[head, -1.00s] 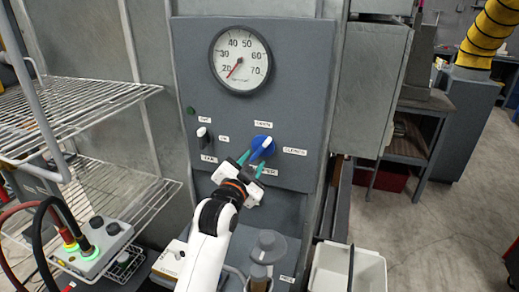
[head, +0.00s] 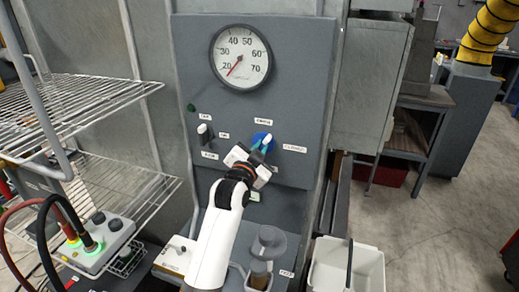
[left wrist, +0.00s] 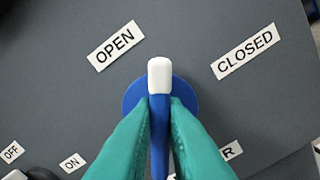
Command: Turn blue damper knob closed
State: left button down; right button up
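The blue damper knob (head: 259,137) is on the grey panel below the gauge. In the left wrist view the knob (left wrist: 131,97) is a blue disc with a bar handle and a white tip (left wrist: 160,73). The tip points between the OPEN label (left wrist: 115,46) and the CLOSED label (left wrist: 245,51). My left gripper (head: 261,146) is at the knob. Its teal fingers lie close against both sides of the bar, shut on it, and cover the knob's lower part in the wrist view. My right gripper is not in view.
A gauge (head: 240,59) sits above the knob, and an OFF/ON switch (head: 205,132) to its left. A wire rack (head: 110,200) stands at left, with a button box (head: 100,240). A white bin (head: 345,270) is at lower right.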

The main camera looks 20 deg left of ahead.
pick_arm(q)
jog(key=shift+m, duration=0.4)
jog(key=shift+m+p, duration=0.55)
jog(key=shift+m, duration=0.05)
jog(key=m+p, duration=0.1)
jog(key=m, duration=0.2)
jog(key=shift+m+p, duration=0.3)
jog(key=shift+p, duration=0.05)
jog(key=m, duration=0.1)
jog(key=m+p, duration=0.1)
jog(key=m, duration=0.1)
jog(key=m+p, duration=0.1)
jog(key=m, duration=0.1)
jog(key=shift+d+f, duration=0.1)
jog(key=shift+f, duration=0.15)
jog(key=shift+m, duration=0.3)
jog(key=c, duration=1.5)
grip_release()
jog(key=shift+o, duration=0.2)
